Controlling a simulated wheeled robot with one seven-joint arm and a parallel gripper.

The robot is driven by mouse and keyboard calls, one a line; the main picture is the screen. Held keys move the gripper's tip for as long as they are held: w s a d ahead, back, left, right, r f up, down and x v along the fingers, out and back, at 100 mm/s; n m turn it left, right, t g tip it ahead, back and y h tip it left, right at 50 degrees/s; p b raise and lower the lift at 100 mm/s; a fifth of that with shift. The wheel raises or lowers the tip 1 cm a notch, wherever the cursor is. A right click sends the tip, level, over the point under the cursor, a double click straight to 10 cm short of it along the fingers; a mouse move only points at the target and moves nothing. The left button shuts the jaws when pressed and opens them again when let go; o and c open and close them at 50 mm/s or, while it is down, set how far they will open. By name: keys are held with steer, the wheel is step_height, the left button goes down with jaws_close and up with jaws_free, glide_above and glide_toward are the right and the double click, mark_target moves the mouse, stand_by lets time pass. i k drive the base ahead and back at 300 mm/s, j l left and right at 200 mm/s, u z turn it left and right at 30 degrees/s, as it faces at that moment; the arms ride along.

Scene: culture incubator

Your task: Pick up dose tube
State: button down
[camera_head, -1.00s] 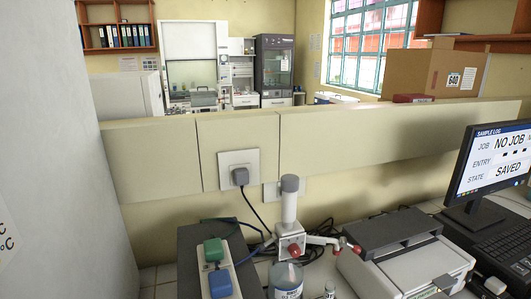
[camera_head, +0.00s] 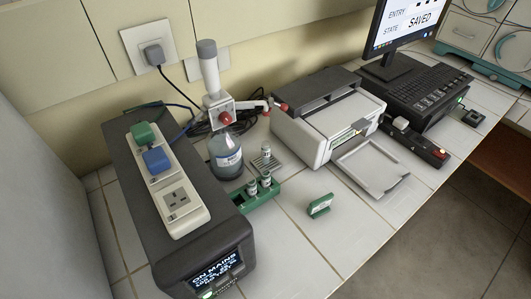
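Two small capped tubes with pale labels stand in a green rack (camera_head: 262,196) on the white tiled bench: one tube (camera_head: 266,179) at the right and one tube (camera_head: 252,187) at the left. A third similar tube (camera_head: 266,153) stands just behind them on a small slotted tray (camera_head: 264,164). I cannot tell which of these is the dose tube, as their labels are too small to read. My gripper is not in view.
A dark power unit (camera_head: 225,258) with a socket strip (camera_head: 184,198) is at left. A printer (camera_head: 325,118) with an open tray (camera_head: 372,168) is at right.

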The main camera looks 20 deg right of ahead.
mark_target(266, 148)
steer(key=i+l+u, duration=0.15)
steer(key=l+u, duration=0.15)
steer(key=l, duration=0.35)
steer(key=l+u, duration=0.3)
steer(key=l, duration=0.3)
